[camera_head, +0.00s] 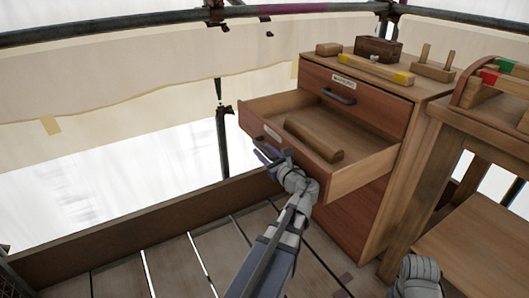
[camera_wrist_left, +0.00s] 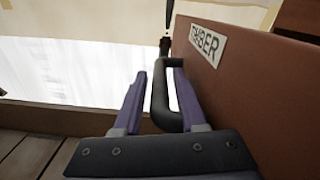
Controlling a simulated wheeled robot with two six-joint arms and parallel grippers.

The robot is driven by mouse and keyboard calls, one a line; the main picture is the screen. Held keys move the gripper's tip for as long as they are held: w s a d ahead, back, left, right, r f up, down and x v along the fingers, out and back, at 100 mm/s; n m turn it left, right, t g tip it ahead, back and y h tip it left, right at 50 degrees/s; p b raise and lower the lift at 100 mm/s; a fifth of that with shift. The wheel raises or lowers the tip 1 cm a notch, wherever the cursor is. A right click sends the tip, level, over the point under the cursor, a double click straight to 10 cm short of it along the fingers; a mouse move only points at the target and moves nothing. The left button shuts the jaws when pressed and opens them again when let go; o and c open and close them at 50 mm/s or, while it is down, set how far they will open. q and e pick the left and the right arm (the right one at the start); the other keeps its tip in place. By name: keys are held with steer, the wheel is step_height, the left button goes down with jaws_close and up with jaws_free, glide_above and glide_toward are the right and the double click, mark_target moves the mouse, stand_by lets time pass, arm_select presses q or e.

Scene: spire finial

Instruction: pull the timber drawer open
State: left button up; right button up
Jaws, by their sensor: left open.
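The timber drawer (camera_head: 348,178) is pulled well out of the wooden cabinet, with a length of wood (camera_head: 314,140) lying inside it. In the left wrist view its reddish front (camera_wrist_left: 250,85) carries a label (camera_wrist_left: 208,44) that reads TIMBER. My left gripper (camera_head: 267,153) is at the drawer front, close to its dark handle. In the left wrist view the open fingers stand on either side of the handle (camera_wrist_left: 160,100). I cannot tell whether a finger touches it. Part of my right arm shows at the lower right; its gripper's fingers are out of view.
Above is a shut drawer with its own handle (camera_head: 339,96). Wooden pieces and a small dark box (camera_head: 379,49) sit on the cabinet top. A wooden bench (camera_head: 465,112) stands close on the right. A low board (camera_head: 150,228) edges the plank floor at left.

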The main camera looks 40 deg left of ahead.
arm_select(q)
steer(key=shift+o, duration=0.7)
steer(key=shift+d, duration=0.1)
steer(key=v, duration=0.7)
steer(key=shift+s+d, duration=0.15)
steer(key=shift+d, duration=0.15)
steer(key=shift+f, duration=0.1)
